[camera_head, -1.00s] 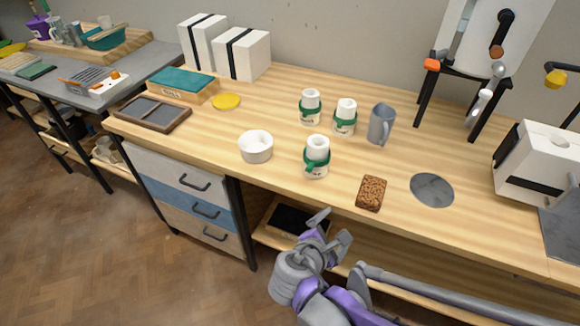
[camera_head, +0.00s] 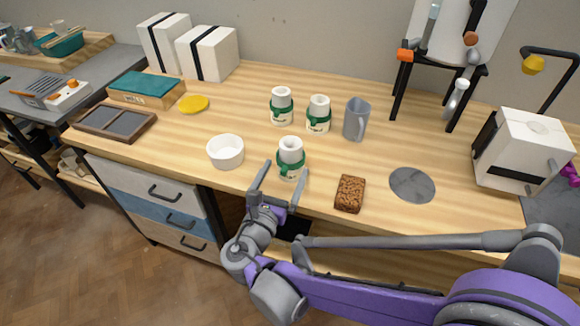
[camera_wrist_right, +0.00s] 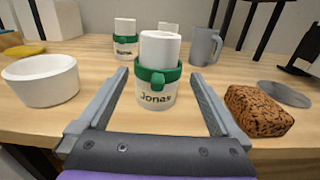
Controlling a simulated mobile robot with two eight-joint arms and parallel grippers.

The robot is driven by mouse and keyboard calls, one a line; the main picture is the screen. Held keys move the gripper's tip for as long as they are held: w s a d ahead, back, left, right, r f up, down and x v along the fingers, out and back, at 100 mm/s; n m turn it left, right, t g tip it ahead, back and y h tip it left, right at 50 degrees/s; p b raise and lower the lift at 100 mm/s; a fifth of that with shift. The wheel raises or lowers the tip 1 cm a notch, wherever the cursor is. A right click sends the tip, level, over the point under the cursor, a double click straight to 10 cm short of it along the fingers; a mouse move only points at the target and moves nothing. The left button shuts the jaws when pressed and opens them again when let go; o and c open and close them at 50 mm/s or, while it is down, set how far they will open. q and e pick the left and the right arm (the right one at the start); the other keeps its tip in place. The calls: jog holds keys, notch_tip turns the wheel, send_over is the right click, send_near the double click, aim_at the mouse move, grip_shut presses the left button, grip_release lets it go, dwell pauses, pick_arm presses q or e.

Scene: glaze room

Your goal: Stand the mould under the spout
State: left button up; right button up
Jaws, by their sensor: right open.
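A white mould with a green band and the name "Jonas" (camera_head: 290,158) stands upright near the table's front edge. It fills the middle of the right wrist view (camera_wrist_right: 157,90). My right gripper (camera_head: 282,173) is open, its two fingers pointing at this mould from the front, one to each side; I cannot tell whether they touch it. Two similar banded moulds stand behind, one at left (camera_head: 281,106) and one at right (camera_head: 318,114). A white tank on a black stand (camera_head: 438,65) at the back right has a grey spout (camera_head: 457,95). My left gripper is not in view.
A white bowl (camera_head: 225,152) stands left of the front mould, and a brown textured block (camera_head: 350,194) lies right of it. A grey jug (camera_head: 357,119) stands behind. A grey disc (camera_head: 412,185) lies on bare wood before the stand. A white box-shaped machine (camera_head: 520,150) is at right.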

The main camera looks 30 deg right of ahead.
aim_at(287, 163)
jog(key=b+x, duration=0.1)
jog(key=x, duration=0.5)
jog(key=shift+w, duration=0.15)
jog(key=c, duration=1.5)
jog(key=shift+r, duration=0.15)
notch_tip(287, 163, up, 9)
jog(key=p, duration=0.3)
jog(key=shift+r, duration=0.1)
jog(key=shift+a+r+p, duration=0.1)
jog(key=shift+r+p, duration=0.2)
jog(key=shift+r, duration=0.05)
